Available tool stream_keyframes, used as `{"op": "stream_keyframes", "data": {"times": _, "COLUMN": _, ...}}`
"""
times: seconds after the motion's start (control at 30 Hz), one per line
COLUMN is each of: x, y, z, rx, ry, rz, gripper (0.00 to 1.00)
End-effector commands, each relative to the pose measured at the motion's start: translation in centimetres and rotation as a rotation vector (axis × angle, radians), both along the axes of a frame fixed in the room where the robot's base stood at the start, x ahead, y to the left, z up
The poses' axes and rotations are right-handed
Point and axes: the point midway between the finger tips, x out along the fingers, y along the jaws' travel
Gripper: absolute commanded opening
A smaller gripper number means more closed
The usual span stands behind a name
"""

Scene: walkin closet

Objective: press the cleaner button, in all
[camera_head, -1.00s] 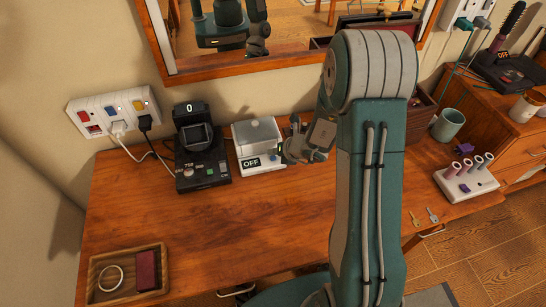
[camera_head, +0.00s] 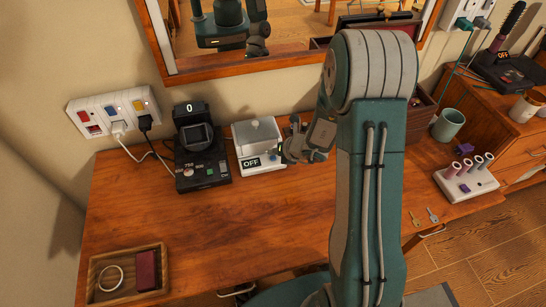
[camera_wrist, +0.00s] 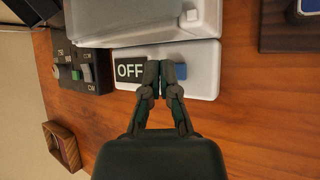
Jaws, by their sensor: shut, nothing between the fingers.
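The cleaner (camera_head: 257,137) is a white box with a pale lid on the wooden table, below the mirror. Its dark display (camera_head: 251,162) reads OFF, and the same display (camera_wrist: 130,70) shows in the wrist view. A small blue button (camera_wrist: 181,72) sits on its front ledge, right of the display. My gripper (camera_wrist: 161,68) is shut and empty. In the wrist view its fingertips appear over the ledge, between display and button, close beside the button. I cannot tell whether they touch it. In the head view my gripper (camera_head: 286,150) is at the cleaner's right side.
A black device (camera_head: 202,170) with a 0 display stands left of the cleaner. A power strip (camera_head: 113,110) is on the wall. A wooden tray (camera_head: 126,255) lies front left. A teal mug (camera_head: 448,124) and curler stand (camera_head: 467,184) are right. The table's front middle is clear.

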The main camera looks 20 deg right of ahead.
Motion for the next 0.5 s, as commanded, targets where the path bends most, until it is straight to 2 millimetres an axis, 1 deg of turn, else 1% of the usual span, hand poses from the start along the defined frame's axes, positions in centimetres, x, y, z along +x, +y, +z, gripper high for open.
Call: {"op": "stream_keyframes", "data": {"times": 0.5, "x": -0.09, "y": -0.05, "z": -0.72, "rx": 0.001, "ry": 0.000, "rz": -0.001, "gripper": 0.00}}
